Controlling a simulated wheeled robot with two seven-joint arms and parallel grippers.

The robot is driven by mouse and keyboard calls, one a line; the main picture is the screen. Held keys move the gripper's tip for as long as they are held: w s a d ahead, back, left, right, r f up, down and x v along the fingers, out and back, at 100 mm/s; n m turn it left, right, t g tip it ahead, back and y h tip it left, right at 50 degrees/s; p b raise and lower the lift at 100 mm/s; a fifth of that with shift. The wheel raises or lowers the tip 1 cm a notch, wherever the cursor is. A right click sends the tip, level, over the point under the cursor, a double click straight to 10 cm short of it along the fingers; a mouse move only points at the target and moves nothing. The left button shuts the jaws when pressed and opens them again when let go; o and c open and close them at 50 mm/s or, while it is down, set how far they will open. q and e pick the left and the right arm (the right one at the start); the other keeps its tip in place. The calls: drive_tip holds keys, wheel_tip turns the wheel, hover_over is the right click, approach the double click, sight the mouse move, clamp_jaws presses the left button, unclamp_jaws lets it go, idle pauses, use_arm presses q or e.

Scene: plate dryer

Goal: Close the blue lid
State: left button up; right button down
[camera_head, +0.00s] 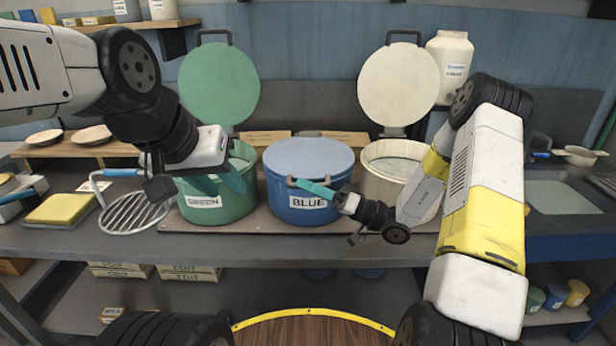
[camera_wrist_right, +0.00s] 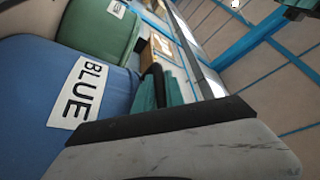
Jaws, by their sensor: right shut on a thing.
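The blue bin (camera_head: 308,205) with the BLUE label stands in the middle of the bench. Its blue lid (camera_head: 309,155) lies flat over the top of the bin, with a dark handle (camera_head: 291,182) at the front rim. My right gripper (camera_head: 312,187) has its teal fingers shut on that handle in front of the bin. The right wrist view shows the blue bin (camera_wrist_right: 40,100) close beside the teal fingers (camera_wrist_right: 150,93). My left gripper (camera_head: 222,182) is in front of the green bin, its teal fingers apart and empty.
The green bin (camera_head: 215,205) and cream bin (camera_head: 395,170) flank the blue bin, with the green lid (camera_head: 219,82) and cream lid (camera_head: 398,83) upright. A wire rack (camera_head: 135,212) and yellow sponge (camera_head: 62,208) lie left. A sink (camera_head: 565,196) is at right.

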drive_tip(key=shift+f, duration=0.3)
drive_tip(key=c, duration=1.7)
unclamp_jaws()
drive_tip(key=shift+d, duration=0.1)
drive_tip(key=v, duration=0.7)
drive_tip(key=shift+d, duration=0.3)
drive_tip(key=shift+s+f, duration=0.1)
